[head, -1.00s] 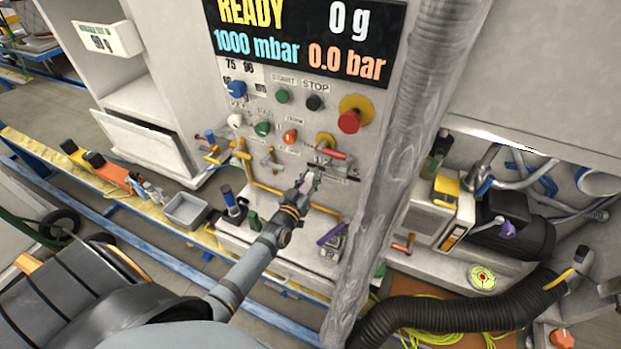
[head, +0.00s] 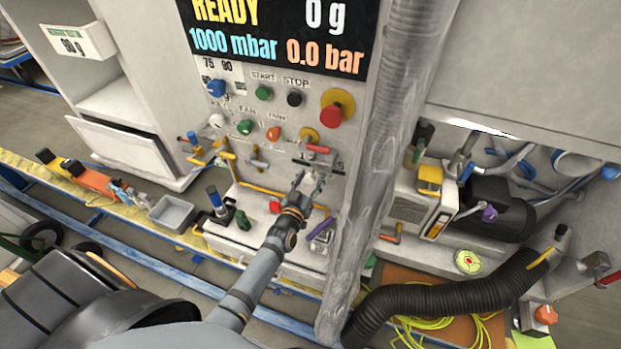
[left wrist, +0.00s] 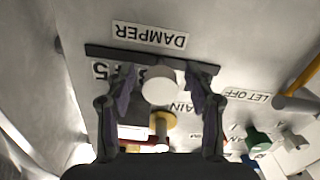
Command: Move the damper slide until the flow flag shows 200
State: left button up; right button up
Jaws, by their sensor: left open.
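The damper slide's round white knob (left wrist: 161,86) sits on a dark track (left wrist: 205,68) under the upside-down DAMPER label (left wrist: 149,36) in the left wrist view. My left gripper (left wrist: 163,88) is open, with one finger on each side of the knob. Whether either finger touches it I cannot tell. I cannot make out a flow flag reading 200. My right gripper is not in view.
A display (head: 282,38) above reads READY, 0 g, 1000 mbar and 0.0 bar. A red handle (head: 318,149) sits just above the track. A red stop button (head: 333,114) and a grey ribbed duct (head: 388,130) are nearby. A small ledge lies below.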

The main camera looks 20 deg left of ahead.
pick_arm(q)
jog(key=shift+s, duration=0.15)
jog(key=s, duration=1.1)
jog(key=shift+s+d, duration=0.35)
